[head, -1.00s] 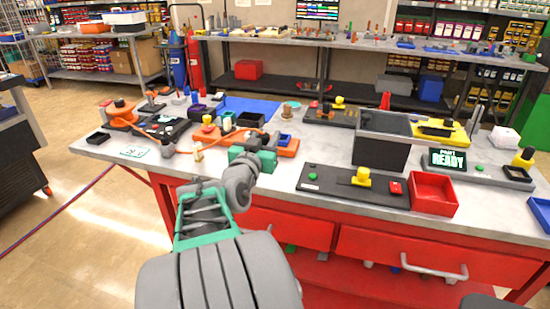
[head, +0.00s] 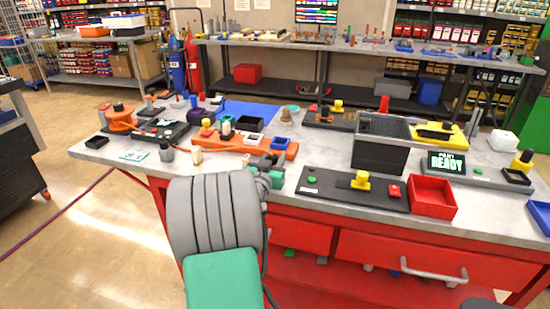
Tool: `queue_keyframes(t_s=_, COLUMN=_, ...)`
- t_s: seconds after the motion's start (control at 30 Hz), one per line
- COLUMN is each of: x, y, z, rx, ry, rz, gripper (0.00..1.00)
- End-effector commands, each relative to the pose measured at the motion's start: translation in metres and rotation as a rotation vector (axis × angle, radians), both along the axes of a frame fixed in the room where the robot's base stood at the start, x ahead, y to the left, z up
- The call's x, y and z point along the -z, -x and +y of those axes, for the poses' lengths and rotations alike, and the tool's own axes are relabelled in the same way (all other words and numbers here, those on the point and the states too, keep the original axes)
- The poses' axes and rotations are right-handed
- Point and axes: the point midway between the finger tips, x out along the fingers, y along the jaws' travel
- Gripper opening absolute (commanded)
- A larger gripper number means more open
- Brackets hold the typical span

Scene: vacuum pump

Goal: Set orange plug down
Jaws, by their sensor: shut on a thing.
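My gripper (head: 266,164) is over the front edge of the workbench, at the middle of the head view. My arm in front of it covers much of it, and its fingertips are hard to make out. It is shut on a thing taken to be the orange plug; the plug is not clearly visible. An orange unit with a dark knob (head: 120,119) stands at the left of the bench. An orange base (head: 227,143) carrying several small parts lies just behind my gripper.
Right of my gripper are a black panel with a yellow knob (head: 361,181), a red open bin (head: 432,197) and a dark box (head: 380,150). A white bottle (head: 196,154) and grey knob (head: 167,152) stand to the left. A blue mat (head: 247,110) lies behind.

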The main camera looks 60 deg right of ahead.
Motion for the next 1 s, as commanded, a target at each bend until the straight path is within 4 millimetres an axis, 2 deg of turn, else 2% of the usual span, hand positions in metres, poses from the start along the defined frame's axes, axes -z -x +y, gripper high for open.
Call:
queue_keyframes(t_s=0.07, x=0.003, y=0.000, z=0.000, rx=0.000, ry=0.001, rz=0.000, gripper=0.00)
queue_keyframes(t_s=0.1, x=0.002, y=0.000, z=0.000, rx=0.000, ry=0.000, rz=0.000, gripper=0.38)
queue_keyframes(t_s=0.33, x=0.002, y=0.000, z=0.000, rx=0.000, ry=0.000, rz=0.000, gripper=0.56)
queue_keyframes(t_s=0.67, x=-0.004, y=0.000, z=0.001, rx=0.000, ry=-0.001, rz=0.001, gripper=0.56)
queue_keyframes(t_s=0.77, x=0.000, y=0.001, z=0.020, rx=-0.004, ry=0.000, rz=0.001, gripper=0.56)
queue_keyframes(t_s=1.0, x=0.000, y=0.010, z=0.082, rx=-0.006, ry=0.001, rz=-0.001, gripper=0.56)
